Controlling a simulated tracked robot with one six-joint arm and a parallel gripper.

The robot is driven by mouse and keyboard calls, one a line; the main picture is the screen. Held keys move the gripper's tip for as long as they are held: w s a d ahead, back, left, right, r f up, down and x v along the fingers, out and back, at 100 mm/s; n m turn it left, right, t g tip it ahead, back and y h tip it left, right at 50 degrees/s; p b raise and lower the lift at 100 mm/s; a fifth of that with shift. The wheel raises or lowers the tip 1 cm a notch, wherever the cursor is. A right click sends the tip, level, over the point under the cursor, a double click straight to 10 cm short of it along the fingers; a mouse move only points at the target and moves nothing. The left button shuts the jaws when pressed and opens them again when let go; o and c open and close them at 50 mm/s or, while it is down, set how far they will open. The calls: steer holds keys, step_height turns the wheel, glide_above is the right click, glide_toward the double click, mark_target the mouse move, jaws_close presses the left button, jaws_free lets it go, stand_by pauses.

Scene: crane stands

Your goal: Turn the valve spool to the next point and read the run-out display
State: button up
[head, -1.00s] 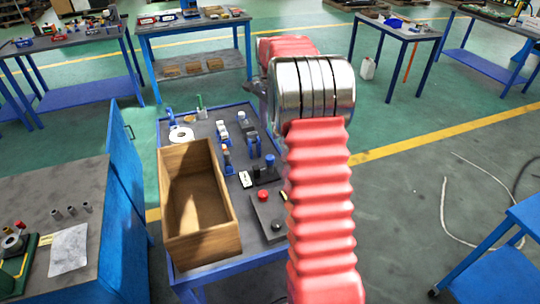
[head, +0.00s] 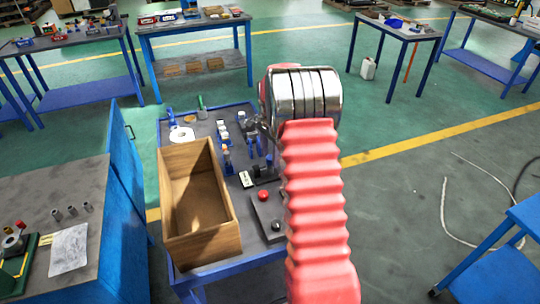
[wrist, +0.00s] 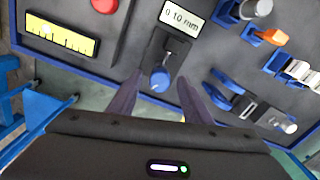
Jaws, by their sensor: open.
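My gripper (wrist: 158,103) is open and empty in the wrist view, its two dark fingers apart. Just beyond the fingertips is a round blue knob (wrist: 160,81) on a black stand (wrist: 168,48). The white display (wrist: 183,13) above it appears to read 0.10 mm; it is also in the head view (head: 246,179). To the right of the fingers, a dark rod-like part with a silver end (wrist: 288,126) lies by blue holders (wrist: 217,95); it may be the valve spool, I cannot tell surely. In the head view my gripper (head: 263,127) is partly hidden by my arm.
A red button (wrist: 104,5) and a yellow scale plate (wrist: 60,36) are at the wrist view's left. More blue holders with orange and white parts (wrist: 270,36) stand at its right. A deep wooden box (head: 228,245) occupies the bench's left side in the head view.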

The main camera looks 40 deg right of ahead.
steer(key=shift+c, duration=0.4)
steer(key=c, duration=1)
steer(key=shift+n, duration=0.5)
steer(key=n, duration=1)
steer(key=shift+n, duration=0.4)
steer(key=o, duration=1.1)
